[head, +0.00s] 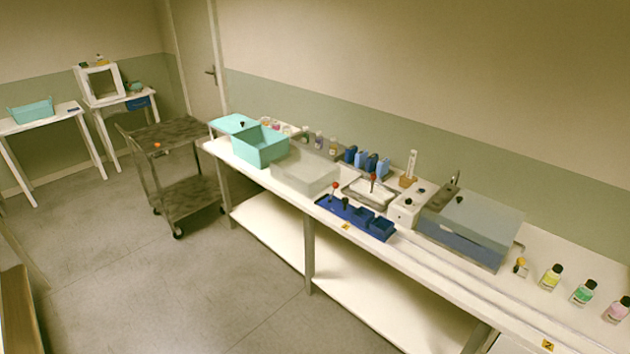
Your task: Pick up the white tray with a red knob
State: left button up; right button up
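A dark upright rod with a red knob (373,176) rises at this tray. A blue tray (343,210) with blue blocks sits just in front of it, and a second red knob (334,185) on a thin stem stands at its left end. Neither of my grippers shows in the head view.
On the long bench (460,290), a translucent box (305,173) and teal bin (260,146) stand left of the tray. A white device (407,207) and large grey-blue box (470,227) stand right. Blue bottles (367,162) stand behind. A cart (165,135) stands left; open floor lies in front.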

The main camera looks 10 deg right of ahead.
aim_at(383, 197)
jog(key=u, duration=0.55)
jog(key=i, duration=2.8)
jog(key=z, duration=0.75)
